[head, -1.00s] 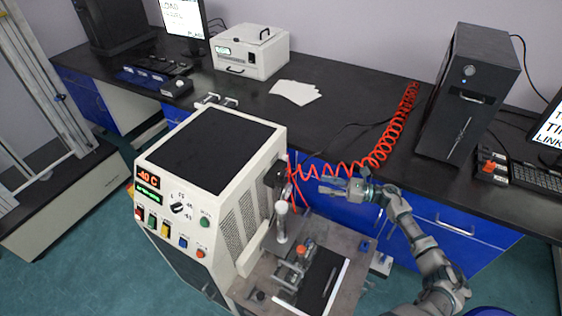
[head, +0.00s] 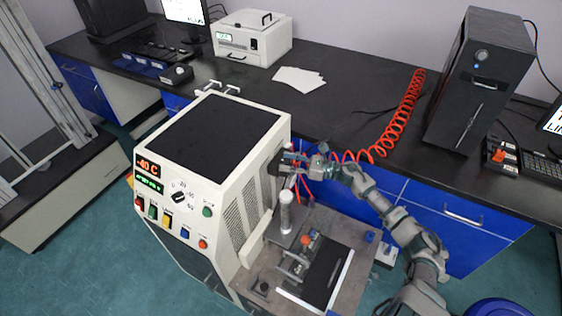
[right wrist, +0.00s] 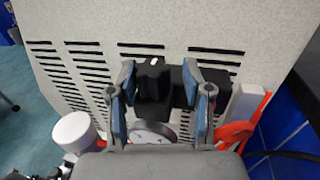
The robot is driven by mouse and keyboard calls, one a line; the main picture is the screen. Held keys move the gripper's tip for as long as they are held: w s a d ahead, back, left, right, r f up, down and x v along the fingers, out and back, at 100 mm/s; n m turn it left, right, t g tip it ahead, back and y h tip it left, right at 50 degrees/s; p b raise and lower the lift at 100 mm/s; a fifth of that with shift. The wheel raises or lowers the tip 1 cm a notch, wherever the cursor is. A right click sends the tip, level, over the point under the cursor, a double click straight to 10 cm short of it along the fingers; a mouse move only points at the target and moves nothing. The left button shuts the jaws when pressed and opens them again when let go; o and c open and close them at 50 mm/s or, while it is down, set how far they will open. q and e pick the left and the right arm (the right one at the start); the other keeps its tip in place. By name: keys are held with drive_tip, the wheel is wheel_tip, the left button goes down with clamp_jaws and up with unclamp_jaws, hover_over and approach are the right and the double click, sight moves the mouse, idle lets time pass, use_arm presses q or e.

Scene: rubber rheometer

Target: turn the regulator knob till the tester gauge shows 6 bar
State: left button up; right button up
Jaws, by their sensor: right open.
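The tester (head: 235,150) is a cream cabinet with a black top and vent slots. A black regulator (head: 276,163) sits on its right side. In the right wrist view the black knob (right wrist: 152,80) lies between the finger pads, with a black body extending right. The white round gauge (right wrist: 156,131) shows below it, partly hidden by my gripper, and its reading cannot be made out. My right gripper (head: 291,158) is open at the regulator. In the right wrist view its fingers (right wrist: 158,85) stand either side of the knob; I cannot tell whether they touch it.
A red coiled hose (head: 408,110) runs from the bench to the tester's side. A white cylinder (head: 286,212) and a clamp fixture (head: 292,265) stand below my right gripper. The black bench (head: 350,95) carries a computer tower (head: 482,85) and papers (head: 298,79).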

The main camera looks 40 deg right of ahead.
sight(281, 161)
drive_tip(key=w+a, duration=0.2)
drive_tip(key=a, duration=0.1)
drive_tip(key=shift+w+a+r, duration=0.25)
drive_tip(key=shift+w+r, duration=0.1)
drive_tip(key=shift+s+d+f, duration=0.1)
drive_tip(key=shift+d+f, duration=0.05)
drive_tip(key=shift+d, duration=0.55)
drive_tip(key=shift+d+f, duration=0.15)
drive_tip(key=shift+d, duration=0.15)
drive_tip(key=shift+c, duration=0.8)
drive_tip(key=shift+d, duration=0.1)
drive_tip(key=c, duration=0.4)
drive_tip(key=shift+a, duration=0.25)
clamp_jaws()
drive_tip(key=shift+a, duration=0.35)
drive_tip(key=shift+d, duration=0.2)
